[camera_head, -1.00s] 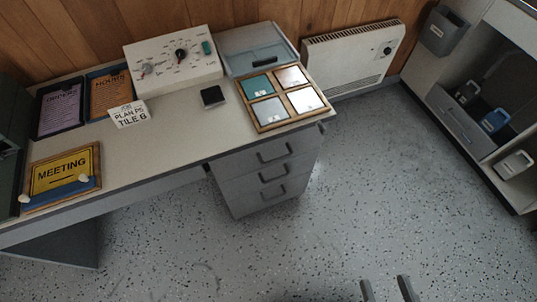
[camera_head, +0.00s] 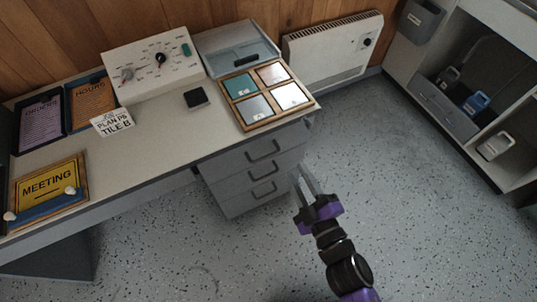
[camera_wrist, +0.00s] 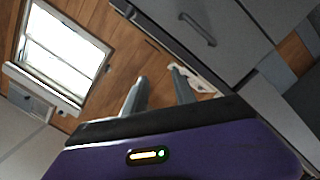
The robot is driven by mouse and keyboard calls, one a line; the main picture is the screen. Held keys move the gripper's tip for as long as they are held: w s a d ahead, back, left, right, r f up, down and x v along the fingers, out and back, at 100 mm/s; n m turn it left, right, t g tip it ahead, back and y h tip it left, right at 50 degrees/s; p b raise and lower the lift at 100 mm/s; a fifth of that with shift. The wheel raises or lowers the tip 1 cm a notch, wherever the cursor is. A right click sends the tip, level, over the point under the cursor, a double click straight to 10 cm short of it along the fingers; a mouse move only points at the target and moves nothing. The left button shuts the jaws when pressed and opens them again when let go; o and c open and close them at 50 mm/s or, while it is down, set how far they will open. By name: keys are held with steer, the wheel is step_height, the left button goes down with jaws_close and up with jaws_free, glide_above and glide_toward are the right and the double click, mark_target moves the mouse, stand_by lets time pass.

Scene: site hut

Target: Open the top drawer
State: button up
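The grey desk pedestal under the right end of the desk has three stacked drawers. The top drawer (camera_head: 234,161) is shut, with a dark bar handle (camera_head: 263,150) on its front. The two lower drawers, also shut, have similar handles. My gripper (camera_head: 303,176) is to the right of the drawer fronts, with its fingers apart and nothing between them. It is not touching a handle. In the wrist view my fingers (camera_wrist: 157,88) are open, and a grey drawer front with one handle (camera_wrist: 197,28) shows beyond them; I cannot tell which drawer it is.
The desk top (camera_head: 160,125) carries a tile sample board (camera_head: 252,127), a control box (camera_head: 152,64) and signs. A wall heater (camera_head: 333,52) stands behind. Shelving with an open bin (camera_head: 444,108) is at the right. The speckled floor between is clear.

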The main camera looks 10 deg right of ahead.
steer(key=w+a+f+n, duration=0.3)
steer(key=w+f+n, duration=0.1)
steer(key=w, duration=0.2)
steer(key=n+g, duration=0.2)
steer(key=n, duration=0.3)
glide_toward(269, 155)
steer(key=w+f, duration=0.1)
steer(key=w, duration=0.1)
steer(key=shift+y, duration=0.4)
steer(key=shift+b+x, duration=0.8)
steer(key=shift+x, duration=3.25)
steer(key=shift+a+f, duration=0.1)
steer(key=shift+a, duration=0.05)
jaws_close()
steer(key=shift+s, duration=0.1)
